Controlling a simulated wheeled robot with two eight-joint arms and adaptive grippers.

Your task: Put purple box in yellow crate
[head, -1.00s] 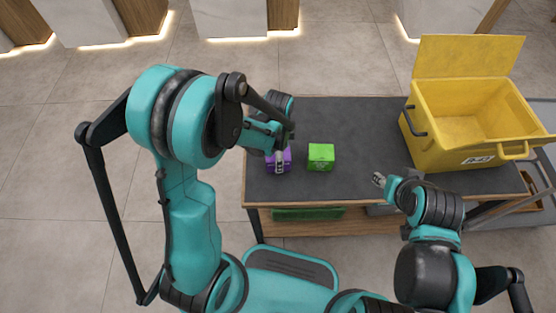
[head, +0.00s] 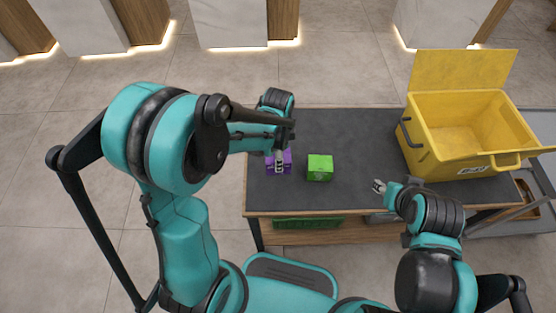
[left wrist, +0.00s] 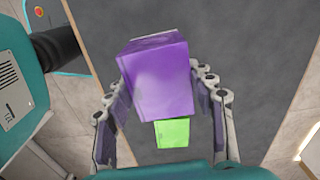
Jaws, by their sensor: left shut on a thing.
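The purple box (head: 285,163) is at the left part of the dark table top in the head view, partly covered by my left gripper (head: 279,157). In the left wrist view the purple box (left wrist: 160,80) sits between the two fingers of my left gripper (left wrist: 162,110), which is shut on it. I cannot tell whether the box is on the table or slightly lifted. The yellow crate (head: 440,157) stands at the right end of the table with its lid up, and its visible inside is empty. My right gripper (head: 379,187) is near the front edge, left of the crate; its fingers are too small to judge.
A green box (head: 320,168) stands on the table (head: 350,135) just right of the purple box; it also shows in the left wrist view (left wrist: 172,133). The table top between the green box and the crate is clear. A grey cart (head: 540,170) stands at the far right.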

